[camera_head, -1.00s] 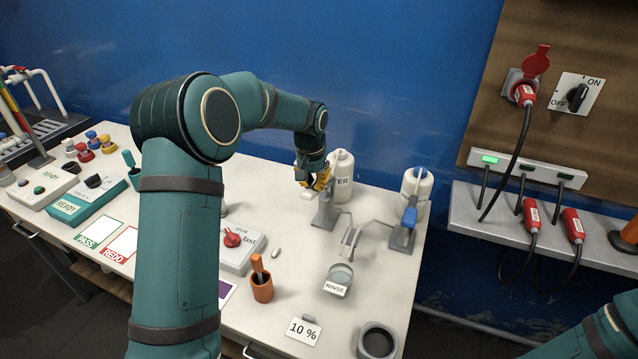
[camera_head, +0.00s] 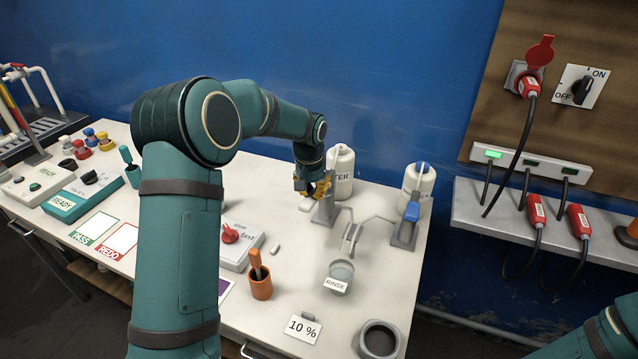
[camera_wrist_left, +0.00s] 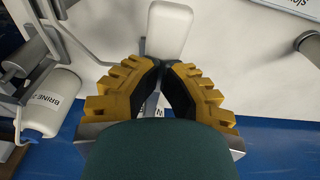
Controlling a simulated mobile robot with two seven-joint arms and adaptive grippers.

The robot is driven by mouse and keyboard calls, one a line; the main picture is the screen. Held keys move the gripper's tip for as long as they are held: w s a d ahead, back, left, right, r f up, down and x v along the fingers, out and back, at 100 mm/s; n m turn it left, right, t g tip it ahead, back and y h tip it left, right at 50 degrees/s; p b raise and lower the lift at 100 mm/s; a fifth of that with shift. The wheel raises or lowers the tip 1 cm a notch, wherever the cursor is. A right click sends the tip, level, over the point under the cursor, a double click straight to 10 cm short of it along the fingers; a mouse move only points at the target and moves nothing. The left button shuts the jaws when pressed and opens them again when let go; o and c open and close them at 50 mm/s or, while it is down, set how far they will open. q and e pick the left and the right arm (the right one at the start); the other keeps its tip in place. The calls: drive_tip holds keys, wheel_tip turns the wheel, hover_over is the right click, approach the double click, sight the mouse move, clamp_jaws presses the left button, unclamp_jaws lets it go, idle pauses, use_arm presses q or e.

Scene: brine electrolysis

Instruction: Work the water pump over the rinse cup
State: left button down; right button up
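The water pump has a grey stand (camera_head: 326,211) with a white paddle (camera_head: 306,206), in front of a white bottle (camera_head: 343,183) whose label reads "TER". A spout (camera_head: 351,238) reaches out above the small rinse cup (camera_head: 340,272), which has a "RINSE" label. My left gripper (camera_head: 318,188) is at the paddle, with yellow fingers. In the left wrist view its fingertips (camera_wrist_left: 167,68) are together at the near end of the white paddle (camera_wrist_left: 168,30), with nothing seen between them. Whether they touch the paddle is unclear. My right gripper is out of view.
A second pump with a blue paddle (camera_head: 411,211) and bottle (camera_head: 417,187) stands to the right. An orange holder (camera_head: 260,284), a "10 %" card (camera_head: 302,330) and a dark round cup (camera_head: 379,340) are at the front. A red-knobbed box (camera_head: 240,246) stands left of the cup.

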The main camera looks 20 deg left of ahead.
use_arm(q)
drive_tip(key=f, duration=0.1)
drive_tip(key=f+b, duration=0.1)
drive_tip(key=f, duration=0.1)
drive_tip(key=shift+s+f+b, duration=0.2)
drive_tip(key=shift+s+b, duration=0.05)
drive_tip(key=shift+b, duration=0.1)
drive_tip(key=r+p, duration=0.4)
drive_tip(key=r, duration=0.1)
drive_tip(key=w+r+p, duration=0.1)
drive_tip(key=r+p, duration=0.1)
drive_tip(key=r, duration=0.1)
drive_tip(key=r+p, duration=0.1)
drive_tip(key=w+r+p, duration=0.1)
drive_tip(key=r+p, duration=0.1)
drive_tip(key=w+r+p, duration=0.1)
drive_tip(key=r+p, duration=0.1)
drive_tip(key=shift+w+a+r, duration=0.1)
drive_tip(key=shift+w+r, duration=0.05)
drive_tip(key=shift+r, duration=0.1)
drive_tip(key=shift+f, duration=0.1)
idle(0.6)
